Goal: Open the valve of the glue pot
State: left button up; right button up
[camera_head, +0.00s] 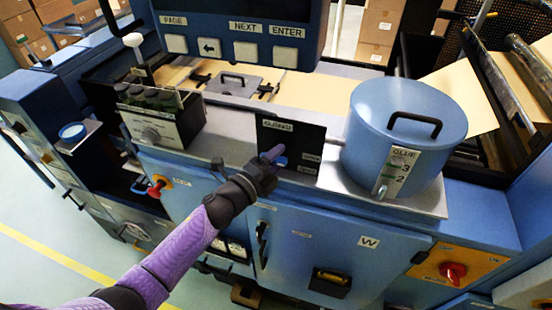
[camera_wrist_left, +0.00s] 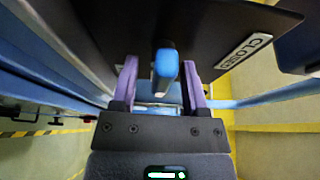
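The blue glue pot (camera_head: 405,140) stands on the right of the machine, with a black lid handle and a "GLUE" level scale. Beside it is a black panel (camera_head: 303,140) marked "GLUING", with small labels on its right. A blue valve lever (camera_head: 281,162) shows at this panel, partly hidden by my left gripper (camera_head: 270,158). In the left wrist view the lever (camera_wrist_left: 165,64) lies between my two purple fingers, with visible gaps on both sides. My right gripper is not in view.
A black box with dark green knobs (camera_head: 150,98) stands left of the panel. A screen with PAGE, NEXT and ENTER buttons (camera_head: 245,50) hangs above. Below are blue cabinet doors (camera_head: 320,245) and a red knob on a yellow plate (camera_head: 453,272).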

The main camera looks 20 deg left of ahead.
pick_arm(q)
jog(key=b+v, duration=0.1)
jog(key=v, duration=0.9)
